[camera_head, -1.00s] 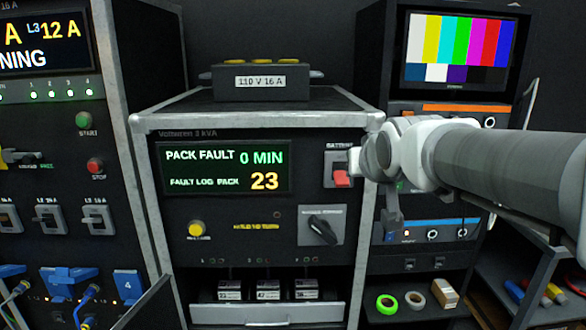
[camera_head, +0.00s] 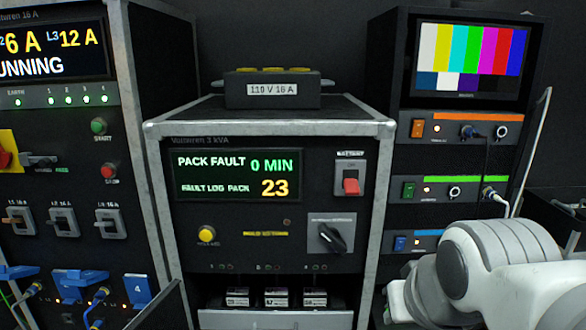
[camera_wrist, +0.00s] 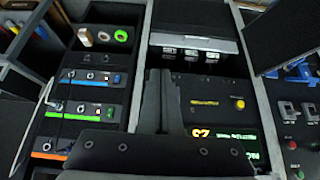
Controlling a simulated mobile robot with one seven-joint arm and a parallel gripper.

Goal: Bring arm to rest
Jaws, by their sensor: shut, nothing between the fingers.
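My arm (camera_head: 500,270), white and grey, is low at the right in the head view, in front of the lower part of the right-hand rack. My gripper is not visible there. In the wrist view my gripper (camera_wrist: 160,78) shows as two dark fingers together, shut and empty. That view is upside down. The fingers overlap the front of the middle cabinet in the picture; I cannot tell the distance.
The middle cabinet (camera_head: 154,200) shows PACK FAULT, with a red switch (camera_head: 351,187), a black rotary knob (camera_head: 331,237) and an open lower bay with battery packs (camera_head: 277,298). A rack with a colour-bar screen (camera_head: 470,60) stands right. The left cabinet has blue connectors (camera_head: 138,290).

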